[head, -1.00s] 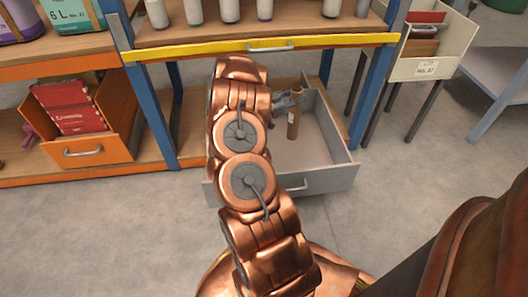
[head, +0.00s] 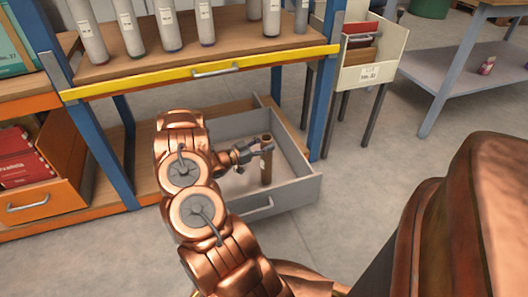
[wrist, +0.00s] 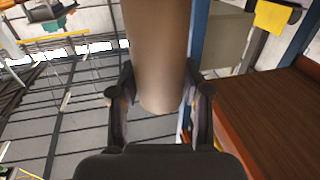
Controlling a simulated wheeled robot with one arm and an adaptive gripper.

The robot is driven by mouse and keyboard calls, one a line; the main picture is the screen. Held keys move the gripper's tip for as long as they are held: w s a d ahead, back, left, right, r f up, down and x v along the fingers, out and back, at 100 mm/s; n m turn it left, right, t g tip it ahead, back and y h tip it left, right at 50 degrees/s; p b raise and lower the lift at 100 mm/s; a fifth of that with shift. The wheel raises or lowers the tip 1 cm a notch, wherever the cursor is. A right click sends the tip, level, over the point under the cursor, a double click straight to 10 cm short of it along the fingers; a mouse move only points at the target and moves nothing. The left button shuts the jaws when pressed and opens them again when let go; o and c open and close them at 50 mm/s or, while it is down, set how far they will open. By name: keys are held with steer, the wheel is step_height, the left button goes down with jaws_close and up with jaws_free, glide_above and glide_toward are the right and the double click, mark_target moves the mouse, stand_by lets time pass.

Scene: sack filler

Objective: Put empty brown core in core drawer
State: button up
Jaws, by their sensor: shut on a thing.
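The brown core (head: 266,168) is a plain brown tube, upright in my gripper (head: 262,148). My gripper is shut on its upper part. In the wrist view the core (wrist: 157,60) runs between the two dark fingers of my gripper (wrist: 160,105). The grey drawer (head: 290,196) is pulled out low under the shelf. The core's lower end is within the drawer's outline in the head view. I cannot tell whether it touches the drawer's floor. My arm hides the drawer's left part.
A shelf with a yellow-fronted drawer (head: 205,70) and several white tubes sits above the grey drawer. An orange drawer (head: 42,205) with red boxes is open at the left. A white file box (head: 372,60) stands behind right. Blue posts flank the grey drawer.

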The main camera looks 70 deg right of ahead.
steer(key=shift+f+b, duration=0.35)
steer(key=shift+f, duration=1.1)
steer(key=o, duration=1.1)
steer(key=p+v, duration=0.2)
steer(key=v, duration=1)
steer(key=shift+p, duration=0.35)
